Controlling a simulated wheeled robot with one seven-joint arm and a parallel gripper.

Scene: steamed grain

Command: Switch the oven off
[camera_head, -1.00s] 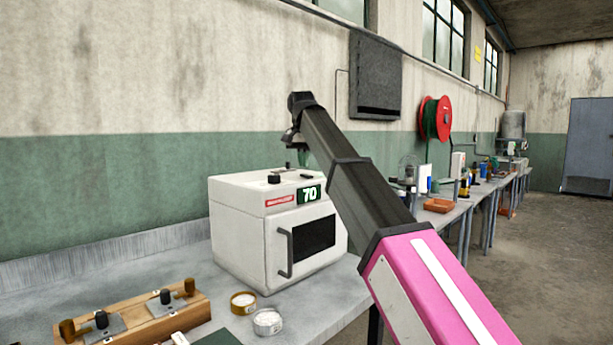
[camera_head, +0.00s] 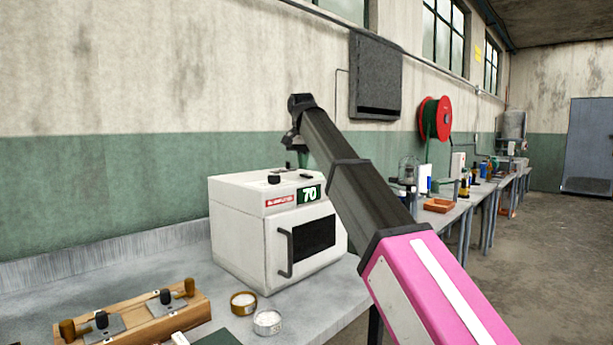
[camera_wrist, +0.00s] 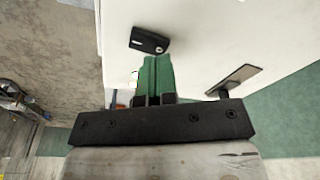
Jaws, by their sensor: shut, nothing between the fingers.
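The oven (camera_head: 235,235) is a white box on the grey bench. In the wrist view a black part with a pale spot (camera_wrist: 149,40) lies just beyond my fingertips, and a dark bar-like part (camera_wrist: 235,80) is to the right. My gripper (camera_head: 302,160) points down above the oven's top. Its green fingers (camera_wrist: 157,62) are shut and empty. I cannot tell whether they touch the oven.
A wooden block with knobs (camera_head: 135,315) and two small round containers, one brown (camera_head: 243,303) and one pale (camera_head: 267,322), stand on the bench in front of the oven. The wall (camera_head: 100,200) is behind it. More benches with equipment continue at the right.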

